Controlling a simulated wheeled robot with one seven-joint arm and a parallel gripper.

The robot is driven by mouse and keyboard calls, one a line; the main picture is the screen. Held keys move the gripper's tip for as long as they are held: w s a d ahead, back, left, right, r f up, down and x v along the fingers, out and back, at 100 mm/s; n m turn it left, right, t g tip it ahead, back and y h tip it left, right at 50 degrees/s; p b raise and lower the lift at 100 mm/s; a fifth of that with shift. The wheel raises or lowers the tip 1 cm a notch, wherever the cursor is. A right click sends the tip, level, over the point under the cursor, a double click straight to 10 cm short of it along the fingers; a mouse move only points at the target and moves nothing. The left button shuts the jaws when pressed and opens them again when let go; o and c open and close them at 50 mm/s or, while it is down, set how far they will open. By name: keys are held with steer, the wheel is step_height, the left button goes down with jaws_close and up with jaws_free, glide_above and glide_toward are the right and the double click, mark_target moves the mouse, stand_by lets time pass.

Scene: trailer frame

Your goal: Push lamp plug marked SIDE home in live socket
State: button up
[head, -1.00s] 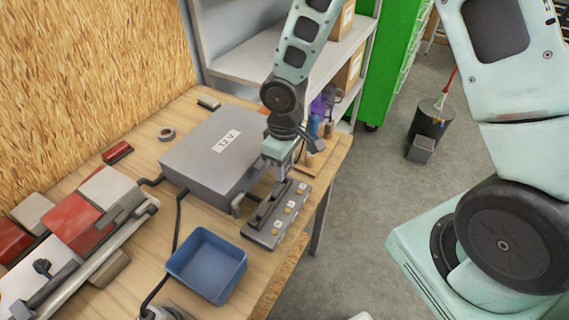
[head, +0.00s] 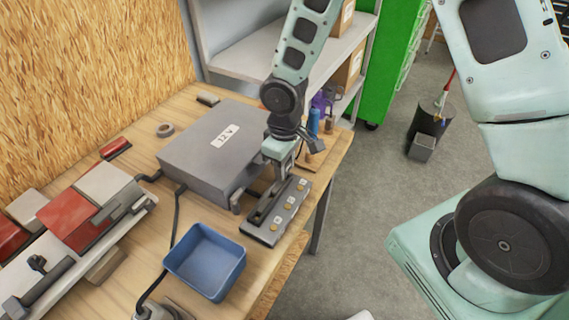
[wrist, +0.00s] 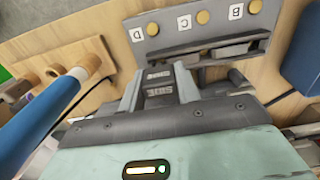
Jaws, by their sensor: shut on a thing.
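The lamp plug (wrist: 158,92) is a dark block with a SIDE label, seen in the wrist view. My gripper (wrist: 160,88) is shut on it, one finger on each side. In the head view my gripper (head: 281,178) points down at the far end of the grey socket strip (head: 263,236). The strip also shows in the wrist view (wrist: 165,38), with yellow buttons and labels D, C and B. The plug is by the strip's D and C end. I cannot tell whether its front is inside a socket; the contact is hidden.
A grey 12 V box (head: 205,160) stands left of the strip. A blue tray (head: 205,262) lies in front. Upright blue and purple items (head: 314,118) stand behind my gripper; a blue cylinder (wrist: 45,115) is close at left in the wrist view. The bench edge is just right of the strip.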

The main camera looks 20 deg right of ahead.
steer(key=shift+f+b, duration=0.55)
steer(key=shift+f, duration=0.25)
stand_by(0.9)
steer(key=o, duration=0.8)
steer(key=shift+s, duration=0.15)
steer(key=shift+a+f, duration=0.1)
steer(key=shift+c, duration=1.2)
steer(key=shift+s, duration=0.1)
steer(key=o, duration=0.3)
steer(key=shift+r+p, duration=0.35)
steer(key=shift+r, duration=0.05)
steer(key=shift+w+r+p, duration=0.15)
steer(key=shift+r+p, duration=1.25)
steer(key=shift+r, duration=0.25)
steer(key=shift+w+r+p, duration=0.1)
steer(key=shift+r+p, duration=1.25)
steer(key=shift+r, duration=0.3)
